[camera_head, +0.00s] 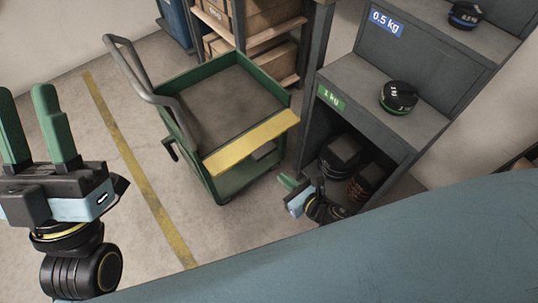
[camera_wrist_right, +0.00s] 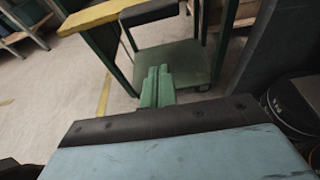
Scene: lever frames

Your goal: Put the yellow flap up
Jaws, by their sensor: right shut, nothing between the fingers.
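The yellow flap (camera_head: 250,142) is a long flat panel along the near edge of the green cart (camera_head: 208,176). It also shows at the top left of the right wrist view (camera_wrist_right: 95,15). A dark block (camera_head: 264,151) sits just under it, towards its right part. My right gripper (camera_head: 286,181) is shut and empty, below and to the right of the flap and apart from it. Its closed green fingers (camera_wrist_right: 157,82) point towards the cart's lower shelf (camera_wrist_right: 180,58) in the wrist view. My left gripper (camera_head: 27,95) is open and empty at the far left, away from the cart.
The grey cart handle (camera_head: 132,60) rises at the left. A grey shelf unit (camera_head: 345,72) stands close at the right, with black round weights (camera_head: 398,97) on it and more below. A wooden rack (camera_head: 262,42) stands behind. Floor left of the cart is clear, with a yellow line (camera_head: 130,160).

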